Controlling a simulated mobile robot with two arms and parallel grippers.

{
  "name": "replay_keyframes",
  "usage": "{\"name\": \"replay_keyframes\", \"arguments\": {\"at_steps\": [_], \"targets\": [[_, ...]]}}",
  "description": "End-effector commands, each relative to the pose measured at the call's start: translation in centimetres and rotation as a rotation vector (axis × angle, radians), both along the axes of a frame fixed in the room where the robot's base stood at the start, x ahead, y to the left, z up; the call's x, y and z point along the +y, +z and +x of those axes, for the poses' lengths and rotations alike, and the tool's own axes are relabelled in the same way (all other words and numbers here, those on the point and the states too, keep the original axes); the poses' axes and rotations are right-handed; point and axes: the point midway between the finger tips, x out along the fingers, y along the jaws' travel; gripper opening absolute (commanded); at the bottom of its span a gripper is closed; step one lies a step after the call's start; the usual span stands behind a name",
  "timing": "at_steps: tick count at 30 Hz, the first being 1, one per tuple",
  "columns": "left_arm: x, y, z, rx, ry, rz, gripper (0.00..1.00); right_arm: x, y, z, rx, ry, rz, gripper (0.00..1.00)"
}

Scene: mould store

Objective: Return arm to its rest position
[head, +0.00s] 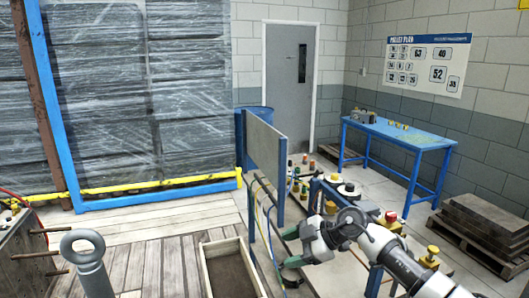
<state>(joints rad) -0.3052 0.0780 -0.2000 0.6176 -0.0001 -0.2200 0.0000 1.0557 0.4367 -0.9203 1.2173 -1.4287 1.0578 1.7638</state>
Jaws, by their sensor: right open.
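My right arm (372,238) comes in from the lower right, with white and grey links bent at a rounded joint. Its right gripper (288,273) hangs at the left end of the arm, beside the thin upright frame with cables and above the floor. It is open, and I see nothing between its fingers. My left gripper is not in view.
A grey eye bolt (90,266) stands at the lower left, near a dark block with rods (22,262). An open wooden tray (206,273) lies left of the gripper. A blue table (400,132) and stacked slabs (486,222) are at right.

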Motion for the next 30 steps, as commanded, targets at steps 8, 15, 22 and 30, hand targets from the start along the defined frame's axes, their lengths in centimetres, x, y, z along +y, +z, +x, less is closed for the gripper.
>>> {"name": "replay_keyframes", "arguments": {"at_steps": [8, 15, 22, 30], "targets": [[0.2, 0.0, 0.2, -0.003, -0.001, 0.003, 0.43, 5.7, 2.4, -5.3, -0.287, -0.299, 0.727, 0.62], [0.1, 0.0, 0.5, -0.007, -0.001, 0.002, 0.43, -2.2, -1.2, -8.5, -0.256, -0.993, 0.844, 0.62], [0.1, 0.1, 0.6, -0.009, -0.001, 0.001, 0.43, -10.3, -10.9, -17.5, 0.076, -1.521, 0.464, 0.62], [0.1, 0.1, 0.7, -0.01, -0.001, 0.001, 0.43, -13.2, -16.3, -28.1, 0.418, -1.622, 0.058, 0.62]]}}
